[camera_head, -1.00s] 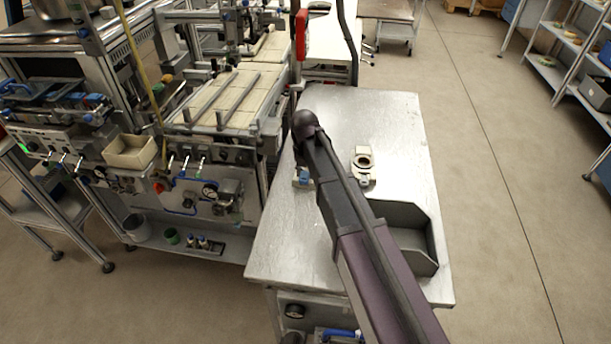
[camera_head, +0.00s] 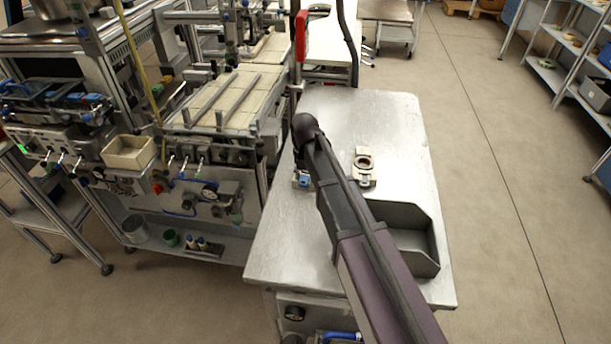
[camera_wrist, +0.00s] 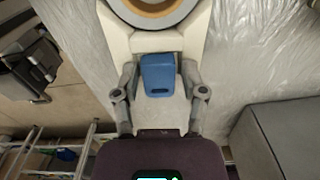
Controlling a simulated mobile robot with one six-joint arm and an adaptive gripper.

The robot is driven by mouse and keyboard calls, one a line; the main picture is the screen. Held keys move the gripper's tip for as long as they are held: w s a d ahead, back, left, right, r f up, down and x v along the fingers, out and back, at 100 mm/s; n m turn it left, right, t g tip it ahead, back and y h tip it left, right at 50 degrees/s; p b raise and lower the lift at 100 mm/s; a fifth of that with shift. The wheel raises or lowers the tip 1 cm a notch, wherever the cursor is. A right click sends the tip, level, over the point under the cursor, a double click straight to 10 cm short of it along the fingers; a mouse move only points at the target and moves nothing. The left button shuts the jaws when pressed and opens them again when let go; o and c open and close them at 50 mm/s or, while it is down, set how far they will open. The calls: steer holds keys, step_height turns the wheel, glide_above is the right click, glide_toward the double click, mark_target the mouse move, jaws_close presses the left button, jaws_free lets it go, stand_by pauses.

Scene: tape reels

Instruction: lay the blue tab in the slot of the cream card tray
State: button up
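The blue tab (camera_wrist: 159,76) lies over a pale cream piece (camera_wrist: 160,112) in the wrist view, directly between my fingers. My gripper (camera_wrist: 159,72) has one finger on each side of the tab, with narrow gaps showing, so it looks open around it. A ring-shaped reel (camera_wrist: 155,8) sits on the cream body just above the tab and is cut by the frame edge. In the head view the blue tab (camera_head: 304,182) shows below my wrist near the table's left edge. Whether it rests in a slot I cannot tell.
A second cream holder with a reel (camera_head: 364,164) stands to the right on the metal table (camera_head: 385,120). A grey open bin (camera_head: 415,240) stands nearer, partly behind my arm; its edge shows in the wrist view (camera_wrist: 275,125). The far table top is clear.

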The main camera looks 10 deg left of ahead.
mark_target(305, 177)
steer(key=shift+r, duration=0.2)
stand_by(0.4)
step_height(305, 177, up, 13)
steer(key=p, duration=1.3)
steer(key=shift+a+f, duration=0.1)
stand_by(0.8)
steer(key=s+d+m, duration=0.4)
steer(key=d+m, duration=0.7)
steer(key=m, duration=0.1)
steer(key=s+d+m, duration=0.5)
steer(key=d+m, duration=0.6)
steer(key=m, duration=0.1)
steer(key=s+d+m, duration=0.4)
steer(key=d+m, duration=0.7)
steer(key=shift+s+m, duration=0.35)
steer(key=shift+m, duration=0.05)
